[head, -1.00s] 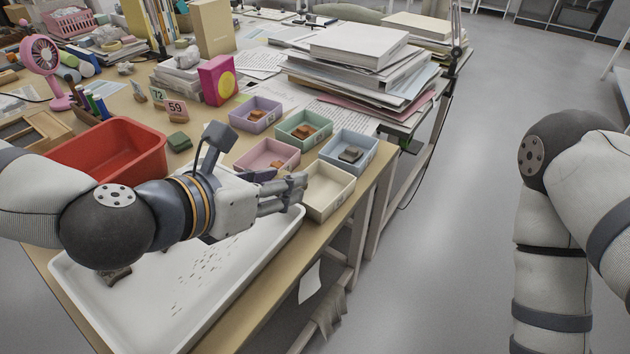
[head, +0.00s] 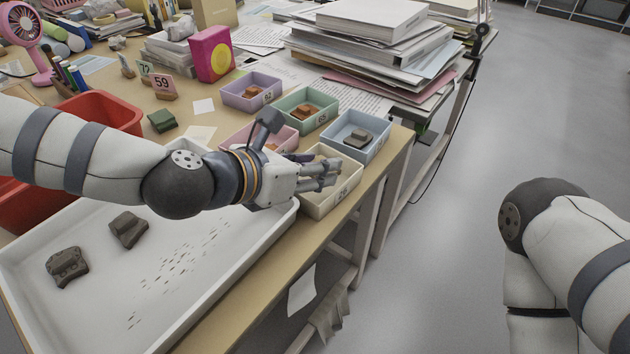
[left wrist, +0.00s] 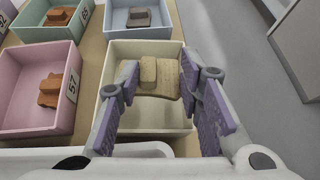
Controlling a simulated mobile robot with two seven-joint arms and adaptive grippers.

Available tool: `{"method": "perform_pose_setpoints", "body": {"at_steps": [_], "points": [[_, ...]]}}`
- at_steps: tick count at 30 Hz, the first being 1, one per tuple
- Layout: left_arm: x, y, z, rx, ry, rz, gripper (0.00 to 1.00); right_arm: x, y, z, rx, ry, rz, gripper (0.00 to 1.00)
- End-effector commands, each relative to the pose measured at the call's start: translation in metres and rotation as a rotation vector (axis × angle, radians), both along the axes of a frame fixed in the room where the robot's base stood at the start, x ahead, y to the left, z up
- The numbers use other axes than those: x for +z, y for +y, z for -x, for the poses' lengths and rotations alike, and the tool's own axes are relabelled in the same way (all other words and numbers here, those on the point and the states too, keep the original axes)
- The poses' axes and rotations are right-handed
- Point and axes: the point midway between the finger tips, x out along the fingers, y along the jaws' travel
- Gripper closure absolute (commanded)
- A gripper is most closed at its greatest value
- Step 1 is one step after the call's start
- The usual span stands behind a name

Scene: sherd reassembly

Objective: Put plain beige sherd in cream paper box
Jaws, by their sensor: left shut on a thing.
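The plain beige sherd (left wrist: 166,82) is between the fingers of my left gripper (left wrist: 160,74) in the left wrist view. The cream paper box (left wrist: 150,118) lies directly below it, and its bare floor shows around the sherd. I cannot tell how far the sherd is above that floor. In the head view my left gripper (head: 325,178) reaches over the cream box (head: 322,208), and its fingers hide the sherd. My right arm shows at the right, but its gripper is out of view.
Lilac (head: 236,97), green (head: 290,123), blue (head: 368,152) and pink (head: 235,139) boxes, each with a sherd, stand around the cream box. The white tray (head: 215,285) holds two dark sherds (head: 67,266) (head: 128,229). A paper stack (head: 385,65) stands behind; the table edge is close by.

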Motion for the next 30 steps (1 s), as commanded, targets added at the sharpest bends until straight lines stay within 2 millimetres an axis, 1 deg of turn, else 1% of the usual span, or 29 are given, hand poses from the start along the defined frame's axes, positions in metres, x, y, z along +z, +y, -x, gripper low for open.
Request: {"method": "perform_pose_setpoints", "body": {"at_steps": [2, 3, 6, 8, 15, 26, 27, 28, 30], "points": [[-0.013, -0.002, -0.008, 0.002, 0.003, -0.001, 1.0, -0.004, 0.0, 0.003, 0.001, 0.01, 0.0, 0.6], [-0.023, -0.002, -0.009, 0.0, 0.006, -0.001, 1.0, -0.006, 0.0, 0.005, 0.001, 0.015, 0.0, 0.6], [-0.039, -0.002, -0.009, 0.0, 0.004, -0.001, 1.0, -0.009, 0.0, 0.007, 0.001, 0.023, 0.0, 0.6], [-0.041, -0.002, -0.009, 0.001, 0.002, 0.001, 1.0, -0.01, 0.0, 0.008, 0.001, 0.024, 0.001, 0.6], [-0.042, -0.002, -0.008, 0.001, 0.001, -0.002, 1.0, -0.009, 0.0, 0.007, 0.001, 0.023, 0.001, 0.6], [-0.059, -0.001, -0.006, 0.0, 0.012, -0.006, 1.0, -0.016, 0.0, 0.012, 0.002, 0.039, 0.0, 0.6], [-0.059, -0.001, -0.006, 0.0, 0.013, -0.007, 0.65, -0.016, 0.0, 0.013, 0.002, 0.04, 0.0, 0.6], [-0.059, -0.001, -0.006, 0.0, 0.012, -0.006, 0.58, -0.016, 0.0, 0.012, 0.002, 0.039, 0.0, 0.6], [-0.059, -0.001, -0.006, -0.001, 0.013, -0.006, 0.58, -0.016, 0.0, 0.012, 0.002, 0.039, 0.0, 0.6]]}}
